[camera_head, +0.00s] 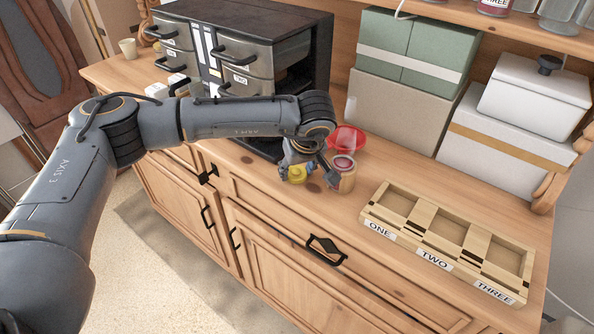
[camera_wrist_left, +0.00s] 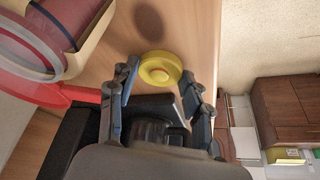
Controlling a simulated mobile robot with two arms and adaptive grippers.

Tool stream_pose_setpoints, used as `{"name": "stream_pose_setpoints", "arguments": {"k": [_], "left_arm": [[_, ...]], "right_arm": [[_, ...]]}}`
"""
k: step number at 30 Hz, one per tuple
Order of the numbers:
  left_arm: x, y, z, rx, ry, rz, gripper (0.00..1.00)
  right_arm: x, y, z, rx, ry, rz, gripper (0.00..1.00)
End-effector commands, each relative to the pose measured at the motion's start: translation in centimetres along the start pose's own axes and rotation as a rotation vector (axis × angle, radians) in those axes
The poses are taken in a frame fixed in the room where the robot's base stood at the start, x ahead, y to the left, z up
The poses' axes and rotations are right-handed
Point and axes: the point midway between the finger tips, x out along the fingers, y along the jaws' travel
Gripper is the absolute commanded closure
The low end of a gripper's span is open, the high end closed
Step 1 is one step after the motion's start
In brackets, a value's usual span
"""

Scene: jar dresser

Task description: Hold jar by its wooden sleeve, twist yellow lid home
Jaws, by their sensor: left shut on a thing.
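My left gripper (camera_head: 306,170) is above the dresser top, shut on the yellow lid (camera_head: 296,175). In the left wrist view the lid (camera_wrist_left: 160,67) sits between the two fingertips of the gripper (camera_wrist_left: 160,78), apart from the jar. The jar (camera_head: 344,163) stands upright and open just right of the gripper, with reddish contents. Its wooden sleeve (camera_head: 343,182) wraps the lower part. In the left wrist view the sleeve (camera_wrist_left: 91,38) and jar (camera_wrist_left: 30,40) fill the upper left corner. My right gripper is not in view.
A dark drawer cabinet (camera_head: 290,25) and several boxes (camera_head: 400,110) stand behind. The counter between jar and tray is clear.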

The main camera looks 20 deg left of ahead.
Motion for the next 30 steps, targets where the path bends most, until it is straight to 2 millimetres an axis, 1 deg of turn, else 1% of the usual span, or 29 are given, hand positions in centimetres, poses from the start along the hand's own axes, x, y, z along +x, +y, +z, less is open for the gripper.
{"name": "stream_pose_setpoints", "arguments": {"k": [5, 9, 10, 14, 18, 20, 21, 24, 27, 30], "left_arm": [[-0.9, 0.1, -0.4, -0.001, 0.002, 0.002, 0.65], [-2.6, 0.1, -1.2, -0.001, 0.004, 0.004, 0.65], [-3.1, 0.0, -1.0, 0.001, 0.002, 0.005, 0.65], [-6.2, -0.8, 0.0, 0.003, 0.004, 0.007, 0.65], [-10.3, -1.8, 1.3, 0.003, 0.006, 0.008, 0.65], [-11.3, -2.4, 2.7, 0.006, 0.004, 0.005, 0.65], [-12.1, -2.7, 3.3, 0.005, 0.005, 0.006, 0.65], [-13.9, -3.4, 4.8, 0.004, 0.005, 0.005, 0.65], [-15.2, -4.0, 5.9, 0.004, 0.003, 0.004, 0.65], [-16.2, -4.4, 6.7, 0.003, 0.001, 0.003, 0.65]], "right_arm": [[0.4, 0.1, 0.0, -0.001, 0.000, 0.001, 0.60], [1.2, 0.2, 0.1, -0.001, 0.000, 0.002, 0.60], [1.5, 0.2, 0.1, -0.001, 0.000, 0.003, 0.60], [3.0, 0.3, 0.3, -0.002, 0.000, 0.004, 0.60], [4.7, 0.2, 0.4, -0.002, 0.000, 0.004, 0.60], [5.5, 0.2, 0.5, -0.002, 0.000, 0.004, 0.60], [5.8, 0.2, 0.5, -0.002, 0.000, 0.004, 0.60], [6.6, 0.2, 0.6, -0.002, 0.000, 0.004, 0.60], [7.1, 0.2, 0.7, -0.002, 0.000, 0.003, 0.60], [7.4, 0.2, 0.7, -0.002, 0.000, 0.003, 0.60]]}}
